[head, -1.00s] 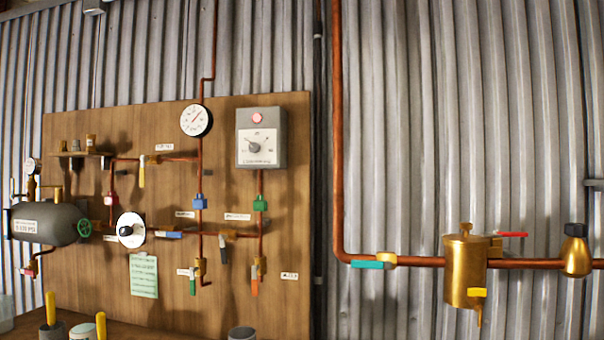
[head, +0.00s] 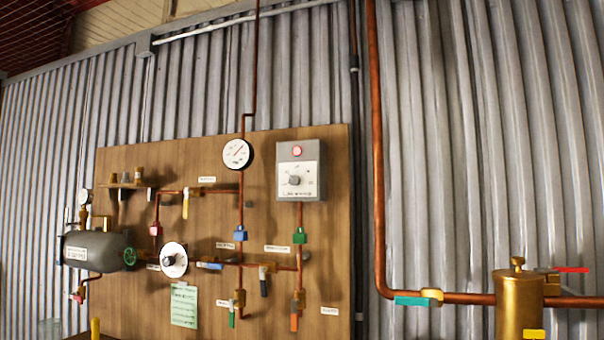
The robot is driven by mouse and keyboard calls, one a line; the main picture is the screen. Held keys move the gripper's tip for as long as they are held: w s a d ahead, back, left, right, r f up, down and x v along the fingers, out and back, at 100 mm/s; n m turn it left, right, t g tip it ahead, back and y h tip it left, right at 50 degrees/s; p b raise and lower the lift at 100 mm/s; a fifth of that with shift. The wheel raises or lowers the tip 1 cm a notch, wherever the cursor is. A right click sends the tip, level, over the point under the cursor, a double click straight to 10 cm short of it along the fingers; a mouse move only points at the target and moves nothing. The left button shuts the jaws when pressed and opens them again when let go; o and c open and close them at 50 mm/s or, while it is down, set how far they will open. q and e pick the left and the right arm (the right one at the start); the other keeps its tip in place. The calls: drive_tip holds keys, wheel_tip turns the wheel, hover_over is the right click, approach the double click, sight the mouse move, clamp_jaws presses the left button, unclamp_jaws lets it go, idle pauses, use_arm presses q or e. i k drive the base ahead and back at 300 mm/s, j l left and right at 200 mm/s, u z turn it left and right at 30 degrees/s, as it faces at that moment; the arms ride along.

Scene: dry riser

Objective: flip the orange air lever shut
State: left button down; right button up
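The orange lever (head: 294,322) hangs straight down from a brass valve (head: 299,299) at the lower right of the wooden board. The valve sits at the bottom of the copper pipe that drops from the grey control box (head: 301,171). A small white label (head: 329,311) is to its right, too small to read. Neither of my grippers shows in the head view, and nothing touches the lever.
Other levers on the board are a green one (head: 232,317), a black one (head: 263,283), a blue one (head: 209,265) and a yellow one (head: 185,206). A grey tank (head: 97,250) is at the left. A teal lever (head: 412,300) and a brass canister (head: 519,305) are on the right pipe.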

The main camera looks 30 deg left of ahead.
sight(293, 327)
drive_tip(key=i+j, duration=0.15)
drive_tip(key=j, duration=0.25)
drive_tip(key=i+j, duration=0.1)
drive_tip(key=j, duration=0.35)
drive_tip(key=i+j, duration=0.15)
drive_tip(key=j, duration=0.25)
